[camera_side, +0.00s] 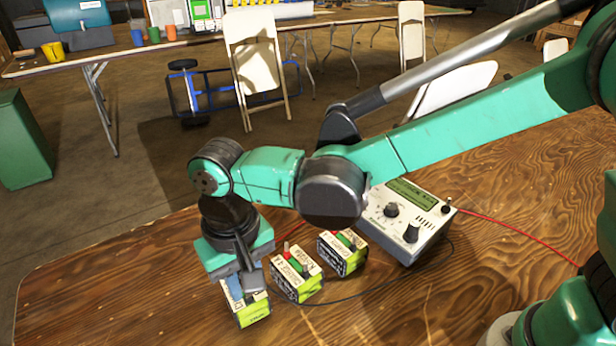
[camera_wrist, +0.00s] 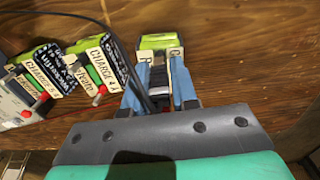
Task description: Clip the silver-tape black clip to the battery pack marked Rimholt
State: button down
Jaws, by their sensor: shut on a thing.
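My gripper (camera_side: 236,287) points down at the front pack, its blue fingers straddling that pack's near end in the wrist view (camera_wrist: 158,78). It is shut on a small dark thing, seemingly the black clip (camera_wrist: 158,80), with a black lead running to it. The pack under the gripper (camera_side: 252,312) is lime green and black with a white label. In the wrist view this pack (camera_wrist: 158,42) shows a label starting with R; the rest is hidden by the fingers. Whether the clip grips a terminal cannot be told.
Two similar packs stand beside it, a middle one (camera_side: 297,276) with a red terminal and a farther one (camera_side: 343,252). A grey charger (camera_side: 408,220) with a display and knobs stands behind them. Its black lead crosses near the packs; a red lead (camera_side: 520,235) runs right.

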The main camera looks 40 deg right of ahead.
jog(key=shift+f, duration=0.15)
dwell(0.5)
jog(key=c, duration=0.6)
grip_release()
jog(key=shift+o, duration=0.9)
jog(key=shift+r, duration=3.75)
